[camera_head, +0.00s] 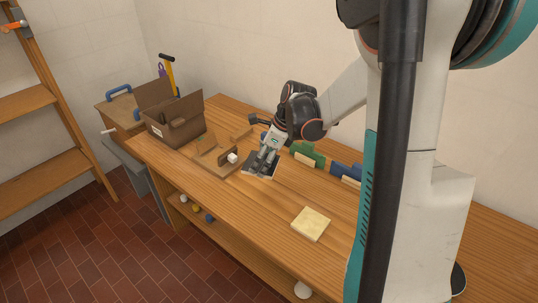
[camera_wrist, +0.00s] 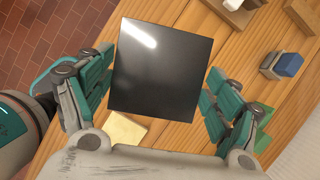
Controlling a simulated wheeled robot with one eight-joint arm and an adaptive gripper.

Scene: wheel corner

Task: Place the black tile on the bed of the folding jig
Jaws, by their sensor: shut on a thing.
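My gripper (camera_head: 266,162) is shut on the black tile (camera_wrist: 160,65), a flat dark square with a bright glare streak. The fingers lie along its left and right sides in the wrist view. In the head view the tile (camera_head: 257,171) is partly covered by the fingers and seems just above the table; I cannot tell the exact gap. A low wooden fixture with an upright piece (camera_head: 210,158), apparently the folding jig, stands left of the gripper, with a small white block (camera_head: 232,158) at its right end. Its bed is hard to make out.
A pale yellow square pad (camera_head: 311,223) lies on the wooden table (camera_head: 270,212), nearer the front. Green (camera_head: 307,153) and blue (camera_head: 345,171) holders stand along the back. An open brown box (camera_head: 175,120) stands at the left end. The table between tile and pad is clear.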

